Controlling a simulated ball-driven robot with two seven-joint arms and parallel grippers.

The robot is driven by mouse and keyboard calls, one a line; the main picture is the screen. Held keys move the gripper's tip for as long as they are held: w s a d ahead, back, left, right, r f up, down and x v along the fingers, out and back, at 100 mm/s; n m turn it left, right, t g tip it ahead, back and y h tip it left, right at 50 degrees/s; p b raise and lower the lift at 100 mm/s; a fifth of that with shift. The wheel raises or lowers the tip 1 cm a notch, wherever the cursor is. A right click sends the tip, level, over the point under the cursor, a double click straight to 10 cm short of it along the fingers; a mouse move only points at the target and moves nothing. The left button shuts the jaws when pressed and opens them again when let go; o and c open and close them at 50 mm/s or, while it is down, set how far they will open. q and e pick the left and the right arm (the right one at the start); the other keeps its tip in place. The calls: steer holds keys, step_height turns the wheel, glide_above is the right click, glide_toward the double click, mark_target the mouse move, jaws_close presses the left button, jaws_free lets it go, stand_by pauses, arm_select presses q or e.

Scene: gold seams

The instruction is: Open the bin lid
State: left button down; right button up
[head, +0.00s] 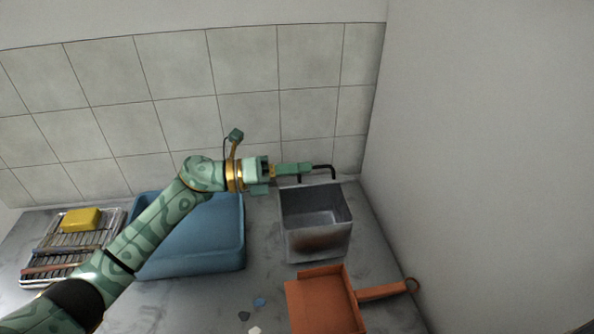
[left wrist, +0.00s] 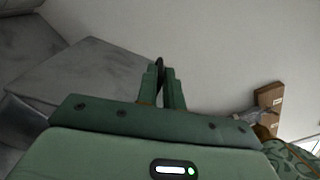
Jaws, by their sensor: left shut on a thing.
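The grey metal bin (head: 316,240) stands on the counter, right of the blue basin, with its top uncovered and its inside visible. My left gripper (head: 309,168) is above the bin's back edge, shut on a thin black bent handle (head: 333,173). The handle's dark end also shows between the fingertips in the left wrist view (left wrist: 159,62). A lid cannot be made out clearly in the head view. A large grey panel (left wrist: 95,85) fills the left of the wrist view; I cannot tell whether it is the lid or the bin. My right gripper is not in view.
A blue basin (head: 225,258) lies under my left arm. An orange dustpan (head: 325,302) lies in front of the bin. A rack (head: 45,262) with a yellow sponge (head: 81,220) is at the left. Walls stand close behind and to the right.

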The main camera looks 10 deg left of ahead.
arm_select(q)
steer(key=c, duration=1.6)
jaws_free()
steer(key=shift+o, duration=0.2)
steer(key=shift+a, duration=0.1)
steer(key=v, duration=1.6)
steer(key=shift+b, duration=0.4)
